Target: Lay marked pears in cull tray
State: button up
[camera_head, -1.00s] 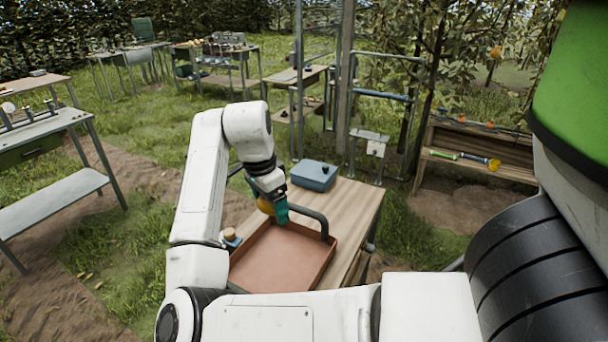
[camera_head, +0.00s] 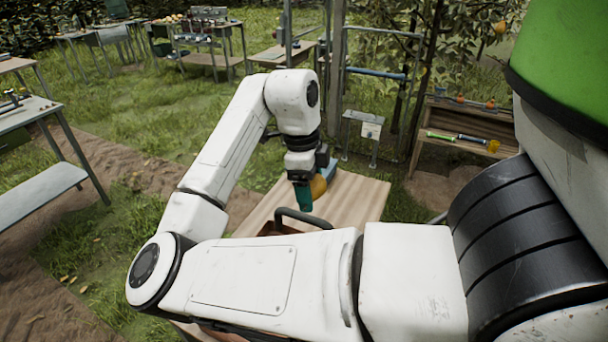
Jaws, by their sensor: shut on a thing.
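My gripper (camera_head: 309,195) is shut on a yellow-orange pear (camera_head: 318,187), which shows partly behind its teal finger. It holds the pear above the wooden table, just beyond the dark handle of the tray. The reddish-brown cull tray (camera_head: 268,229) is mostly hidden behind my arm; only its far edge by the dark curved handle (camera_head: 300,215) shows. I cannot see any mark on the pear or what lies in the tray.
The wooden table top (camera_head: 352,200) is bare right of my gripper. A wooden shelf (camera_head: 470,130) with tools and fruit stands at the right. Metal benches (camera_head: 45,185) stand at the left; grass lies between.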

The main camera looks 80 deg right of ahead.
notch_tip(320, 180, down, 10)
jog(key=b, duration=0.3)
jog(key=shift+b, duration=0.4)
dwell(0.5)
jog(key=shift+f+b, duration=5.2)
jog(key=shift+f, duration=1.6)
jog(key=shift+f+b, duration=1.35)
jog(key=shift+f, duration=0.5)
